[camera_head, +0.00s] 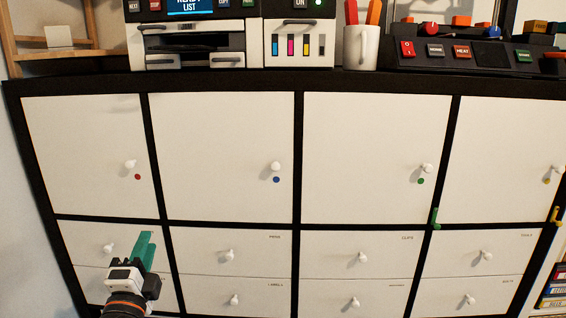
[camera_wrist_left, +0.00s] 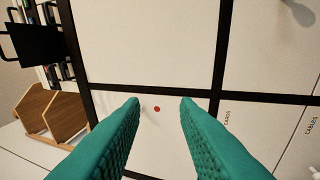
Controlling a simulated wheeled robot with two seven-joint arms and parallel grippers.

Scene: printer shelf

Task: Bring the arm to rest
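My left gripper (camera_head: 147,240) is at the lower left of the head view, in front of the drawers under the red-dot door. Its teal fingers also show in the left wrist view (camera_wrist_left: 160,101), spread apart with nothing between them. Beyond them in that view is a white door with a red dot (camera_wrist_left: 157,109). In the head view, the red-dot door (camera_head: 85,150) looks closed, with its white knob (camera_head: 130,164) above the gripper. My right gripper is not in view.
The shelf's black frame (camera_head: 299,180) holds several white doors and drawers with protruding knobs. A printer (camera_head: 195,42), a mug (camera_head: 361,48) and a button panel (camera_head: 470,55) stand on top.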

